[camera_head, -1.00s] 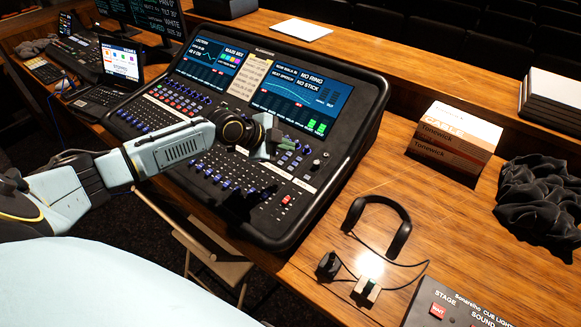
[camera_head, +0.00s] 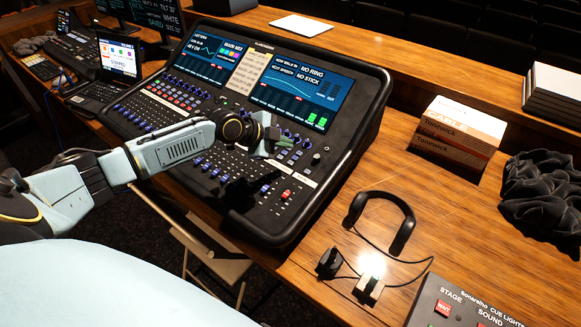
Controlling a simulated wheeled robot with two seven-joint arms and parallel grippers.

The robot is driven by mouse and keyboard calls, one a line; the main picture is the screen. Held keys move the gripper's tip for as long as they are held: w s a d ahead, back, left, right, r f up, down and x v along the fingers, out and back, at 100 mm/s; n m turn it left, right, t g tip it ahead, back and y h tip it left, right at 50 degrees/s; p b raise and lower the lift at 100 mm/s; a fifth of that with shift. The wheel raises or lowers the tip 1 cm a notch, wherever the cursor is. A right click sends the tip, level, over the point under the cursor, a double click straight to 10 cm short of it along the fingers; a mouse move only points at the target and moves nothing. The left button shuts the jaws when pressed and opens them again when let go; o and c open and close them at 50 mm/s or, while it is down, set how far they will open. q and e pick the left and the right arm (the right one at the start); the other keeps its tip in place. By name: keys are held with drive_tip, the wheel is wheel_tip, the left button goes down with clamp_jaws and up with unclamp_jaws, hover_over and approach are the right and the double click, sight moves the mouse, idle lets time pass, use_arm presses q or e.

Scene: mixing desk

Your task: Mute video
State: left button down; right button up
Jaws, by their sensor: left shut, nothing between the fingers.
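The mixing console (camera_head: 330,165) stands on the wooden desk, with two lit screens at its top and rows of knobs, coloured buttons and faders below. Its left screen (camera_head: 211,52) reads "MAIN MIX"; its right screen (camera_head: 300,88) shows "NO RING" and "NO STICK". One red fader cap (camera_head: 286,194) stands near the right end of the fader row. My left gripper (camera_head: 277,142) is shut and empty over the right-middle of the console, near small lit buttons. I cannot tell whether it touches them. The arm hides part of the buttons and faders. No video label is readable.
Right of the console lie a headset (camera_head: 383,212), stacked boxes (camera_head: 459,134), a crumpled black cloth (camera_head: 541,194) and a cue light box (camera_head: 462,305). A laptop (camera_head: 117,58) stands to the left. Bare desk (camera_head: 400,165) lies between console and boxes.

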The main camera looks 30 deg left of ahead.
sight(291, 163)
use_arm(q)
drive_tip(key=f+b, duration=0.3)
drive_tip(key=f, duration=0.1)
drive_tip(key=shift+w, duration=0.2)
drive_tip(key=shift+f+b, duration=0.3)
drive_tip(key=shift+f, duration=0.05)
drive_tip(key=shift+f, duration=0.15)
idle(1.4)
drive_tip(key=shift+w+f+b, duration=0.1)
drive_tip(key=shift+f+b, duration=0.2)
drive_tip(key=shift+b, duration=0.3)
drive_tip(key=shift+f+b, duration=0.25)
drive_tip(key=shift+b, duration=0.05)
drive_tip(key=shift+r, duration=0.15)
idle(0.4)
drive_tip(key=shift+r+p, duration=0.5)
drive_tip(key=shift+r, duration=0.05)
